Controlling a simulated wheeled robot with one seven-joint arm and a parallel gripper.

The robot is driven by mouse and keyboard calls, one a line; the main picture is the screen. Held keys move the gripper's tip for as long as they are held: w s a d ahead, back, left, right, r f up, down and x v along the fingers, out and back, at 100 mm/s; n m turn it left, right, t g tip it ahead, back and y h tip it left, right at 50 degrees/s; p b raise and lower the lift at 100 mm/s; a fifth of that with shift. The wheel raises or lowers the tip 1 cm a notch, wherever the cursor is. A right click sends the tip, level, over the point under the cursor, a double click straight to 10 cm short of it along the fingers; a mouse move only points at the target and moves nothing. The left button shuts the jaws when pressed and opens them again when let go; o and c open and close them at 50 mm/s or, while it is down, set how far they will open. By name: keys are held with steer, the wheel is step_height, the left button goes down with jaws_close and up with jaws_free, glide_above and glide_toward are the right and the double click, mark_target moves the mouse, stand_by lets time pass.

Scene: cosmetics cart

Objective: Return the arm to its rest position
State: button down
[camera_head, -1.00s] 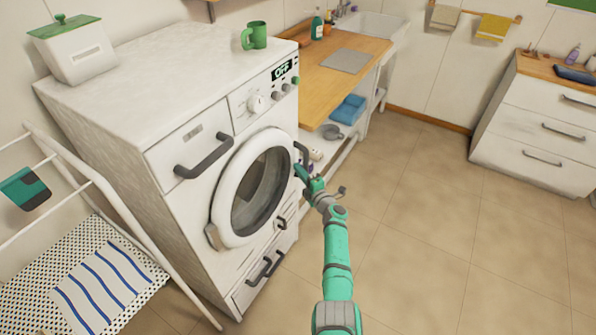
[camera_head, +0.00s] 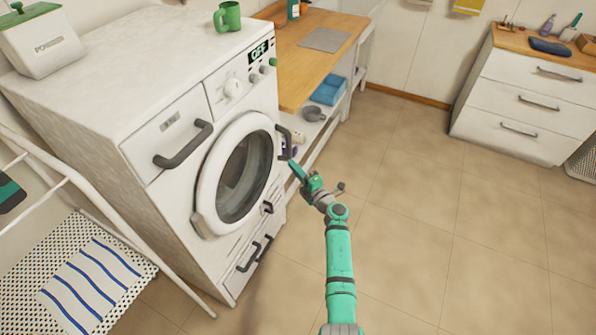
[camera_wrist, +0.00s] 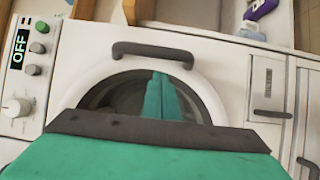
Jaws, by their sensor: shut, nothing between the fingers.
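My teal arm (camera_head: 340,265) reaches out from the bottom of the head view. My gripper (camera_head: 296,168) is at its far end, just in front of the right side of the washing machine (camera_head: 90,105). In the wrist view my gripper's teal fingers (camera_wrist: 163,92) are together and hold nothing. They overlap the round door glass in that picture. The door (camera_head: 240,175) appears closed. Its dark handle (camera_head: 286,142) is close beside my fingertips in the head view; the wrist view shows that handle (camera_wrist: 150,52) beyond them. Contact cannot be told.
A wooden counter (camera_head: 305,75) with open shelves adjoins the washer's right side. A white drying rack (camera_head: 95,205) stands at the left. A white drawer cabinet (camera_head: 525,95) stands at the far right. The tiled floor right of my arm is clear.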

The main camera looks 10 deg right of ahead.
steer(key=s+a+f+m+t+h, duration=0.1)
steer(key=s+a+m+t+h, duration=0.1)
steer(key=s+a+m, duration=0.75)
steer(key=s+a+f+m+t+h, duration=0.15)
steer(key=s+a+m, duration=0.25)
steer(key=s+a, duration=1)
steer(key=s+d+r+m+g+h, duration=0.1)
steer(key=s+d+m+h, duration=0.15)
steer(key=s, duration=0.85)
steer(key=s+d+r+m+g+h, duration=0.1)
steer(key=s+d+m, duration=0.15)
steer(key=s, duration=0.85)
steer(key=s+d+r+m+g, duration=0.1)
steer(key=s+r, duration=0.3)
steer(key=s, duration=0.3)
steer(key=s+d+r+m+g, duration=0.2)
steer(key=s+r, duration=0.2)
steer(key=s, duration=0.3)
steer(key=shift+s+d+y, duration=0.3)
steer(key=shift+m, duration=0.25)
